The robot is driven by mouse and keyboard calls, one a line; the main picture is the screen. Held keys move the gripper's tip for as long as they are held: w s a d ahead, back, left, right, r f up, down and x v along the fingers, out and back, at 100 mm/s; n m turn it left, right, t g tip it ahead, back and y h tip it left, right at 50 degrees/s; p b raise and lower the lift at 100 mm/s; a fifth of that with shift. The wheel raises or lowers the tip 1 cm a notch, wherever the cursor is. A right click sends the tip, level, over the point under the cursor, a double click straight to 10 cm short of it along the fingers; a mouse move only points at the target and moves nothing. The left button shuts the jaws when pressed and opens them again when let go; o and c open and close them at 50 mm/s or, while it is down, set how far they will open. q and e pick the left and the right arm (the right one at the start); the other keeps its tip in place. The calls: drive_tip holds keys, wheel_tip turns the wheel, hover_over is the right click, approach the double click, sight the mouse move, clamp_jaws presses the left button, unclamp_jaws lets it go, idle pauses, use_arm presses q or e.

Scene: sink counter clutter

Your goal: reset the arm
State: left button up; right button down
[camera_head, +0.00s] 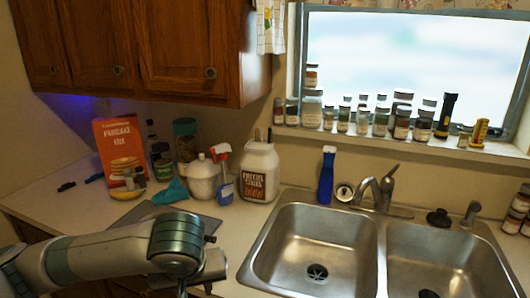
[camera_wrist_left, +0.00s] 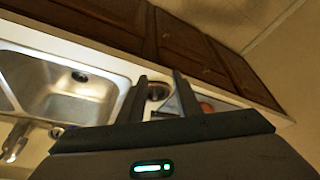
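My left arm (camera_head: 95,258) reaches in from the left of the head view, low in front of the counter's front edge. Its gripper is mostly hidden behind the wrist there. In the left wrist view the two dark fingers of my left gripper (camera_wrist_left: 160,76) stand apart, with nothing clearly held. A small round, dark-topped thing (camera_wrist_left: 158,91) shows between the fingers, seemingly beyond them on the counter. My right arm and gripper show in neither view.
The double sink (camera_head: 320,245) with its faucet (camera_head: 384,188) lies to the right. A pancake mix box (camera_head: 120,152), a white tub (camera_head: 260,172), a spray bottle (camera_head: 223,175) and a blue bottle (camera_head: 327,177) stand at the back. Jars line the windowsill. Wooden cabinets (camera_head: 150,50) hang above.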

use_arm(q)
drive_tip(key=s+d+f+m+h, duration=0.25)
drive_tip(key=s+d+f, duration=0.2)
drive_tip(key=f, duration=0.25)
drive_tip(key=s+d+f+m+h, duration=0.2)
drive_tip(key=s+d+f+h, duration=0.1)
drive_tip(key=d+f, duration=0.25)
drive_tip(key=s+a+f+g+y, duration=0.1)
drive_tip(key=s+a+f+y, duration=0.3)
drive_tip(key=s+a+f, duration=1.35)
wheel_tip(320, 180, down, 29)
drive_tip(key=s+g+b, duration=0.1)
drive_tip(key=s+b, duration=0.1)
drive_tip(key=s+a+f, duration=0.1)
drive_tip(key=s+f, duration=0.7)
drive_tip(key=f, duration=0.1)
drive_tip(key=s+a+f+g, duration=0.1)
drive_tip(key=s+a+f, duration=0.1)
drive_tip(key=s+f, duration=0.7)
drive_tip(key=shift+s+a+m+b, duration=0.25)
drive_tip(key=shift+s+m+b, duration=0.05)
drive_tip(key=shift+m+b, duration=0.15)
